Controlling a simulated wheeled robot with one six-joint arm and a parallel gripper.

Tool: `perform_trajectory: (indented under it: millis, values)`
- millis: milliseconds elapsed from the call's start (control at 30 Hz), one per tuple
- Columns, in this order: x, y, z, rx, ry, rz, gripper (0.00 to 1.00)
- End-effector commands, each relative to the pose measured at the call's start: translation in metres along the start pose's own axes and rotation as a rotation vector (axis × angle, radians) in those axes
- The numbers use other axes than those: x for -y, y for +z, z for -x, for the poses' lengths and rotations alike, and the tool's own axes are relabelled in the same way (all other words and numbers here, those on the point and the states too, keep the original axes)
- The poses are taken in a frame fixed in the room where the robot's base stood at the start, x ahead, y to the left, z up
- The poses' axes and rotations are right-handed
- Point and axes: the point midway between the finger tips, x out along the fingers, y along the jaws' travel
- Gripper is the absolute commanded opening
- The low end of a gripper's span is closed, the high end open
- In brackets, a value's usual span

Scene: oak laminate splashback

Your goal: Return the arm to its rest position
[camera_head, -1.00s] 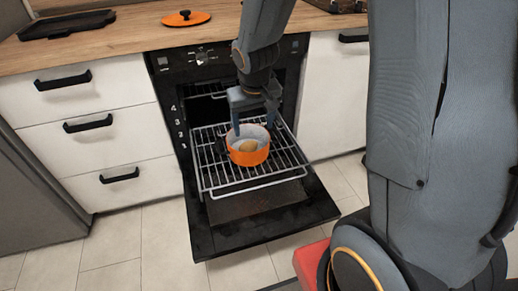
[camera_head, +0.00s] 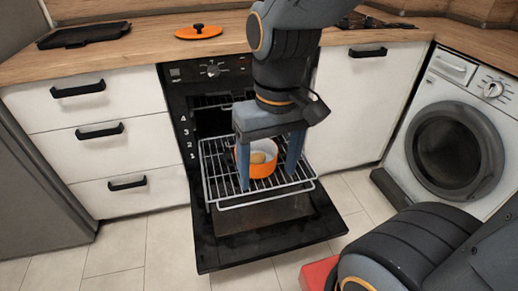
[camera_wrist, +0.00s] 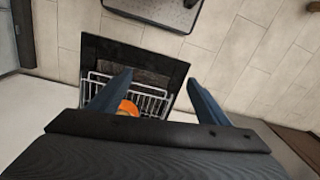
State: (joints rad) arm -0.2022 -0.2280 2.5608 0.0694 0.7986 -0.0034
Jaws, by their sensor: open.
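My gripper (camera_head: 268,170) is open, its two blue fingers pointing down in front of the oven. In the head view the fingers overlap the orange pot (camera_head: 262,187), which stands on the pulled-out oven rack (camera_head: 215,177) with a brownish round item (camera_head: 258,157) inside. In the wrist view the fingers are wide apart with nothing between their tips. The pot (camera_wrist: 128,108) shows partly there, on the rack (camera_wrist: 153,101) beyond the gripper.
The oven door (camera_head: 220,245) hangs open below the rack. White drawers (camera_head: 100,140) are to the left and a washing machine (camera_head: 450,140) to the right. An orange lid (camera_head: 199,32) and a black tray (camera_head: 75,38) lie on the wooden worktop (camera_head: 130,45).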

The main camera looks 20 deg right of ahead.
Motion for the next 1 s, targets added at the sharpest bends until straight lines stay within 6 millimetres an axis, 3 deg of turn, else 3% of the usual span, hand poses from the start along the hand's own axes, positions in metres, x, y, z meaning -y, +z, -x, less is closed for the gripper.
perform_trajectory:
  millis: [600,1000]
  values:
    - [0.000,-0.001,0.000,-0.001,0.001,-0.001,0.70]
    - [-0.019,0.002,0.027,0.002,0.017,-0.056,0.70]
